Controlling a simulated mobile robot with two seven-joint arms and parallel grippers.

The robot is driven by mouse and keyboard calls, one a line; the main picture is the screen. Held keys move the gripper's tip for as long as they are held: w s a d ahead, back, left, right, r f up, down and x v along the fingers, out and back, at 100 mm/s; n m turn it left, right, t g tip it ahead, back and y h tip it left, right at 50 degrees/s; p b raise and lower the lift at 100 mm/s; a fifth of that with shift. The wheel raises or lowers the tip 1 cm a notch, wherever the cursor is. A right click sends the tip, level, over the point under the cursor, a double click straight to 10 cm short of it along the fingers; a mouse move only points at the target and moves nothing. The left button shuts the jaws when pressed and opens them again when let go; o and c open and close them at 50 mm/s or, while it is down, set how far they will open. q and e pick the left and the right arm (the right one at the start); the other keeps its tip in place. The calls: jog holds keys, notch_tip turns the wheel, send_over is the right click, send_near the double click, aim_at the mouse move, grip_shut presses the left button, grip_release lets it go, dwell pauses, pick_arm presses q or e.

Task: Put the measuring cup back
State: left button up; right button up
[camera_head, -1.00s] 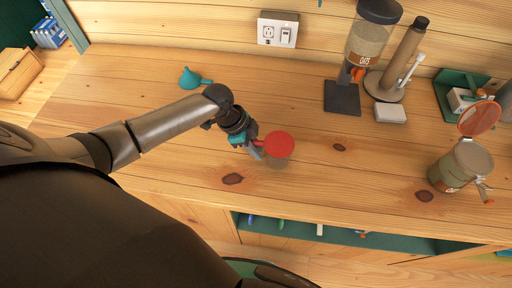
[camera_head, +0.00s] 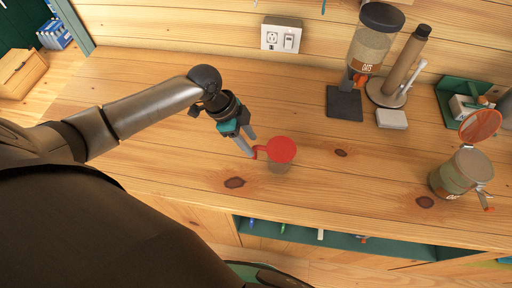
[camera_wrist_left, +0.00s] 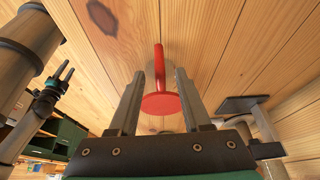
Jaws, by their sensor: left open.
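A clear cup with a red round top and a red side handle (camera_head: 281,150), seemingly the measuring cup, stands on the wooden counter. In the left wrist view its red top (camera_wrist_left: 161,104) shows between the finger lines, with the handle running away above it. My left gripper (camera_head: 248,147) is open, its fingers pointing down beside the handle; whether they touch it I cannot tell. The left wrist view shows both fingers (camera_wrist_left: 157,92) apart. A dark pronged part, seemingly my right gripper (camera_wrist_left: 62,76), is small at the left there.
An oats dispenser (camera_head: 369,47) and a paper-towel holder (camera_head: 407,60) stand at the back. A white box (camera_head: 391,119) lies before them. An open lidded jar (camera_head: 459,173) stands at right. The counter between cup and jar is clear.

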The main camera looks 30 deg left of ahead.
pick_arm(q)
jog(key=shift+v, duration=2.7)
jog(key=shift+c, duration=0.2)
